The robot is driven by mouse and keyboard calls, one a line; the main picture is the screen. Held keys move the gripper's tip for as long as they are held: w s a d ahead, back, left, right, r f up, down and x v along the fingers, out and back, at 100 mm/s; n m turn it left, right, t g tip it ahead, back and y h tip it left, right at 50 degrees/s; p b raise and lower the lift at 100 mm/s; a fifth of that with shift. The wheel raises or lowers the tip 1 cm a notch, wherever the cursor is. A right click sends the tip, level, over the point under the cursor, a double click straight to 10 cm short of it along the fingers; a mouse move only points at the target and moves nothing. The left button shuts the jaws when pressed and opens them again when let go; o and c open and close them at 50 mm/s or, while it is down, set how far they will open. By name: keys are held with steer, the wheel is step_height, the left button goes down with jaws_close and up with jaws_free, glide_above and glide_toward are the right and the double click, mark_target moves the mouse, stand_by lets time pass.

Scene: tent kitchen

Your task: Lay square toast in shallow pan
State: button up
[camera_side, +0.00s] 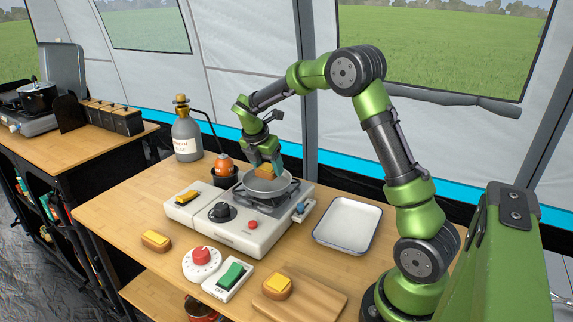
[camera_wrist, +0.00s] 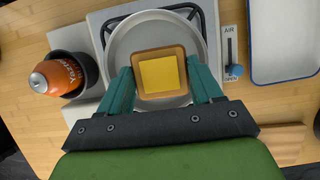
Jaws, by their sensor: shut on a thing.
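A brown square toast with a yellow square on top (camera_side: 264,171) is between the teal fingers of my gripper (camera_side: 265,161). In the wrist view the toast (camera_wrist: 160,73) lies flat between the two fingertips (camera_wrist: 160,84), with a finger against each side. The shallow grey pan (camera_side: 284,187) is on the stove's burner, and the toast is over its inside. The pan's rim (camera_wrist: 112,45) shows around the toast in the wrist view. I cannot tell whether the toast touches the pan floor.
An orange-topped bottle (camera_side: 224,163) in a dark cup stands left of the pan. Other toast pieces lie on the stove (camera_side: 187,197), the table (camera_side: 155,240) and a wooden board (camera_side: 277,286). A white tray (camera_side: 347,224) is empty at right. A grey bottle (camera_side: 186,137) stands behind.

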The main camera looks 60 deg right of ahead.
mark_target(263, 168)
steer(key=shift+w+d+f, duration=0.15)
steer(key=shift+w+d, duration=0.05)
steer(key=shift+w, duration=0.3)
steer(key=shift+f, duration=1.65)
steer(key=shift+f, duration=0.1)
steer(key=o, duration=1)
steer(key=shift+o, duration=0.2)
